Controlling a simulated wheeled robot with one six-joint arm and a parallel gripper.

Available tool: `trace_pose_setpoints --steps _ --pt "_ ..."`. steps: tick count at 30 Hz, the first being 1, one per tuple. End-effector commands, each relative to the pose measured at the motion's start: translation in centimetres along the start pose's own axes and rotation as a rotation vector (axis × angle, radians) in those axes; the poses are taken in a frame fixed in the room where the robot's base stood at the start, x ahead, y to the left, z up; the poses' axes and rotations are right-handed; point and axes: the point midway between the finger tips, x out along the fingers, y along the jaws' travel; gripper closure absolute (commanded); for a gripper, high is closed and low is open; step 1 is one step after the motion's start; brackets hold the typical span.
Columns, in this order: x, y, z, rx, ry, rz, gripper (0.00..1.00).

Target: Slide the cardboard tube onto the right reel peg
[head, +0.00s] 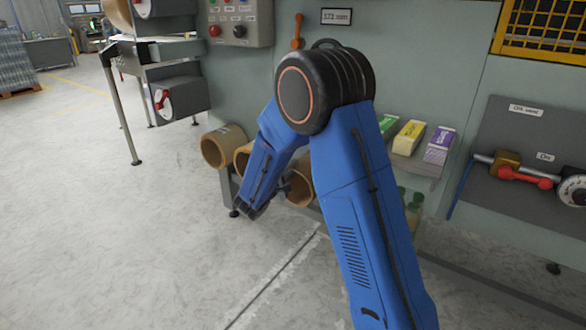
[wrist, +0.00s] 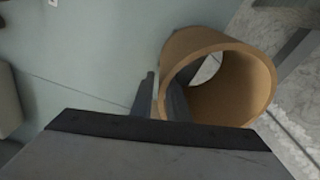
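Several cardboard tubes lie in a row low along the machine front: one at the left (head: 215,150), one partly behind my arm (head: 241,157), and one at the right (head: 301,195). My gripper (head: 285,187) is at the right tube's open end. In the wrist view a tube (wrist: 262,85) shows close, its open end toward the camera. One finger of my gripper (wrist: 162,100) is outside its wall and the other is inside its bore. Whether they press on the wall is not clear. I cannot pick out the right reel peg with certainty.
At the upper left are dark units with white discs and red handles (head: 162,100), beside a metal-legged stand (head: 122,110). A shelf with small cartons (head: 408,137) and a panel with a red-handled tool (head: 525,178) are on the right. The floor at left is clear.

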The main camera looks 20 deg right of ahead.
Motion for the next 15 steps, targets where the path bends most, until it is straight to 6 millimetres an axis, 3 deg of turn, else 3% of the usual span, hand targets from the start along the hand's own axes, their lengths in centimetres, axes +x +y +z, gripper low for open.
trace_pose_setpoints --steps 10,15 --pt "-0.1 0.0 0.0 0.0 0.001 -0.001 0.72" --pt "-1.2 0.0 -0.1 0.0 0.002 -0.001 0.72"
